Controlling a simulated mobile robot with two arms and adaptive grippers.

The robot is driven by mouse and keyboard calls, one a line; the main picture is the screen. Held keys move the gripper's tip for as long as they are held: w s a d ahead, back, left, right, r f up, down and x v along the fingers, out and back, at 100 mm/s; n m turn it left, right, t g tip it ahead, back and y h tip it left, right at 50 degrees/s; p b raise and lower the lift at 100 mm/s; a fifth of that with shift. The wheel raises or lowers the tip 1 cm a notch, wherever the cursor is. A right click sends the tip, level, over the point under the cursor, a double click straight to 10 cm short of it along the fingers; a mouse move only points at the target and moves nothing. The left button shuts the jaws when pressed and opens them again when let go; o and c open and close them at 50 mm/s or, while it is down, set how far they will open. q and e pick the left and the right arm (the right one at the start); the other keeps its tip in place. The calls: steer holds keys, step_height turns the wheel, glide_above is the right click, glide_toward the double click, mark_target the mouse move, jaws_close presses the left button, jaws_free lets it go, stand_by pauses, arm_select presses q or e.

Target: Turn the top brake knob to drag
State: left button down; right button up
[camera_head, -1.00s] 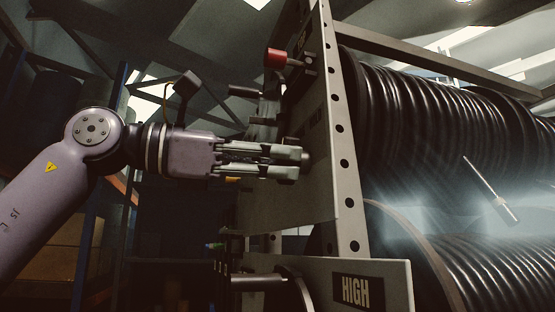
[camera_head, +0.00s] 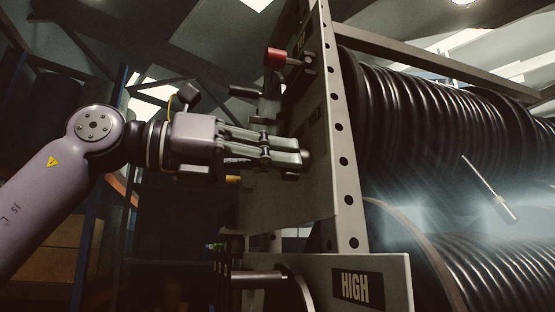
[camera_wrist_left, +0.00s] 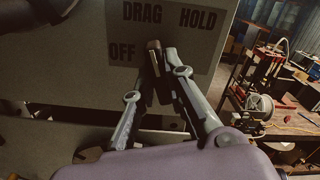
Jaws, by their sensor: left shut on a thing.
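The brake knob (camera_wrist_left: 153,47) sits on a grey plate (camera_wrist_left: 65,75) with the words OFF, DRAG and HOLD in the left wrist view. Its visible brownish end points up, roughly towards DRAG; the rest is partly hidden between the fingers. My left gripper (camera_wrist_left: 160,60) is shut on the knob, with one finger on each side. In the head view, my left gripper (camera_head: 292,158) reaches the upper plate (camera_head: 270,205) from the left, and the fingers mostly hide the knob. My right gripper is out of view.
A red-ended lever (camera_head: 276,57) sticks out above my left gripper. A lower plate reads HIGH (camera_head: 357,288). Black hose reels (camera_head: 430,130) fill the rack's right side. A cluttered workbench (camera_wrist_left: 285,115) stands at the right in the left wrist view.

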arm_select(q)
steer(key=shift+n, duration=0.8)
steer(key=shift+a+r, duration=0.1)
steer(key=c, duration=1.6)
jaws_free()
steer(key=v, duration=1.2)
